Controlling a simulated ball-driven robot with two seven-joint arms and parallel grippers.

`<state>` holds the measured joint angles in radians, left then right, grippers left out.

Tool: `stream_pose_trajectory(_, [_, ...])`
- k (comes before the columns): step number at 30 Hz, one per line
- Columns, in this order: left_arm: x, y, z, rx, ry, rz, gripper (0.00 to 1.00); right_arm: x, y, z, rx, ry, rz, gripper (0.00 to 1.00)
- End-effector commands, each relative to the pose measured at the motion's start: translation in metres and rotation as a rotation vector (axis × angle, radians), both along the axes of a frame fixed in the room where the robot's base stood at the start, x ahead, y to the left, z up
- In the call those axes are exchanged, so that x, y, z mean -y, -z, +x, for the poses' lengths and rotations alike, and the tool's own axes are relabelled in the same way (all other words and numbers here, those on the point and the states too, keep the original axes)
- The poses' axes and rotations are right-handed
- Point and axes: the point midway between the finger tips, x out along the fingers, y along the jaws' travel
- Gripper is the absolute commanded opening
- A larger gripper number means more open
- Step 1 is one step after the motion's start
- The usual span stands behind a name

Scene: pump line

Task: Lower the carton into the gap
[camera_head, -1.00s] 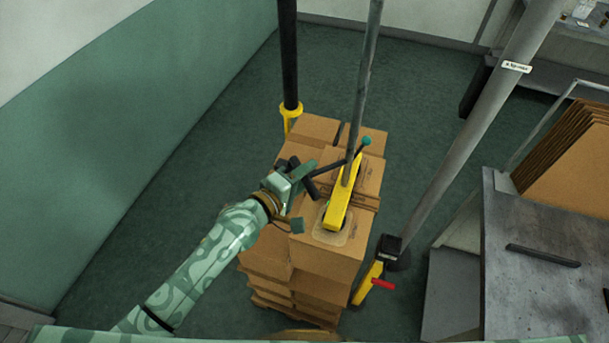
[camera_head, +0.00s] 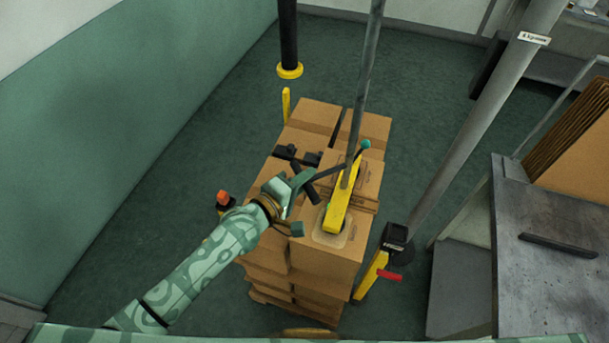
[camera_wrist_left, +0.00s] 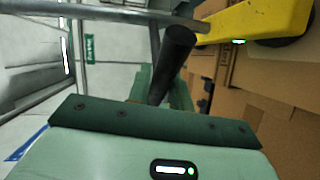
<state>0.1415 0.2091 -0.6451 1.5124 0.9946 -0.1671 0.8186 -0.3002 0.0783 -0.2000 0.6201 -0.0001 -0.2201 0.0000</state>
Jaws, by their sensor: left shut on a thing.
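The carton (camera_head: 327,262) is a brown box under the yellow lifter arm (camera_head: 340,209), at the near right of a carton stack. A pale patch surrounds the arm's near end on its top. I cannot tell whether the carton hangs or rests. My left gripper (camera_head: 301,187) is shut on the lifter's black handle (camera_head: 325,172), just left of the yellow arm. In the left wrist view the black handle (camera_wrist_left: 174,62) stands out from the gripper, with the yellow arm (camera_wrist_left: 262,20) beyond. The gap below the carton is hidden. My right gripper is not in view.
More cartons (camera_head: 365,128) stand behind. A grey pole (camera_head: 462,145) with a black-and-yellow foot rises at the right, near a grey bench (camera_head: 555,275). A black tube with a yellow ring (camera_head: 289,71) hangs behind. A red-capped post (camera_head: 223,198) stands left. Floor at left is open.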

Motion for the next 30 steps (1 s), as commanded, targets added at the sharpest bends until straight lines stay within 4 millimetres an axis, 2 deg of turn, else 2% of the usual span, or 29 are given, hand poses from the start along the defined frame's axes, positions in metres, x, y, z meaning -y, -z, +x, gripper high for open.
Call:
stream_pose_trajectory(8, [0.0,-0.003,0.001,0.005,0.0,0.001,0.0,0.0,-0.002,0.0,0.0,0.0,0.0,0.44])
stream_pose_trajectory(9, [0.0,-0.003,0.001,0.005,0.0,0.001,0.32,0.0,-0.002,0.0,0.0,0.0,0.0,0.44])
stream_pose_trajectory(10, [0.0,-0.003,0.001,0.005,0.0,0.001,0.4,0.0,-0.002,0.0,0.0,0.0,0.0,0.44])
stream_pose_trajectory(11, [0.0,-0.003,0.001,0.005,0.0,0.0,0.42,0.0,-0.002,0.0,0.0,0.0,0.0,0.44])
stream_pose_trajectory(24, [-0.002,-0.004,-0.001,0.004,-0.001,-0.002,0.42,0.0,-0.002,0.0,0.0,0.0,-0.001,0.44])
stream_pose_trajectory(30, [-0.024,-0.01,-0.026,0.002,-0.002,0.0,0.42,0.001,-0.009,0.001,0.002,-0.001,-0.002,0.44])
